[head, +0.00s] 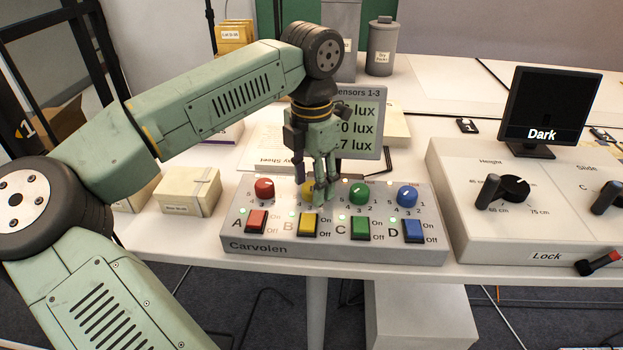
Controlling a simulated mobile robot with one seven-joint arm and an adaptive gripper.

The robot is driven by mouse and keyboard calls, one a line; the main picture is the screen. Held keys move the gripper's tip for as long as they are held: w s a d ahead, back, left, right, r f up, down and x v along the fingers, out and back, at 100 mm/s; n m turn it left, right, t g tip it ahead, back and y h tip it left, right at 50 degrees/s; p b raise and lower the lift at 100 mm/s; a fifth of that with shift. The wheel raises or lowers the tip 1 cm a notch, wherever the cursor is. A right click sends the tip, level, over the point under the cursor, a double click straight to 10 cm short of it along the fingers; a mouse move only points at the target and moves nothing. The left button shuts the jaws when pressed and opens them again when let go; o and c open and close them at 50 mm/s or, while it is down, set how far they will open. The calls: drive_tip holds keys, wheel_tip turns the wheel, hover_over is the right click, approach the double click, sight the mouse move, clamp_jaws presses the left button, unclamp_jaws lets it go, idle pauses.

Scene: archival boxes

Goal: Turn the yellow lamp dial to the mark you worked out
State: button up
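The yellow lamp dial (307,190) sits above switch B on the grey Carvolen control box (335,246), partly hidden by my gripper. My gripper (317,196) points down at the yellow dial, its fingers over or around it. I cannot tell whether the fingers touch the dial or how far they are closed. The dial's pointer and most of its number marks are hidden. The yellow switch (309,225) stands in front of it. A sensor display (366,125) behind my gripper shows lux values, partly covered, the lowest ending in 7.
A red dial (264,189) is left of the yellow one; green (360,193) and blue (407,196) dials are right. A height and slide panel (530,237) stands at the right, with a screen (543,108) reading Dark. A small box (189,191) is at the left.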

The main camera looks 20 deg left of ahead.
sight(311, 186)
drive_tip(key=shift+r, duration=0.15)
wheel_tip(311, 186, up, 12)
idle(0.6)
idle(0.4)
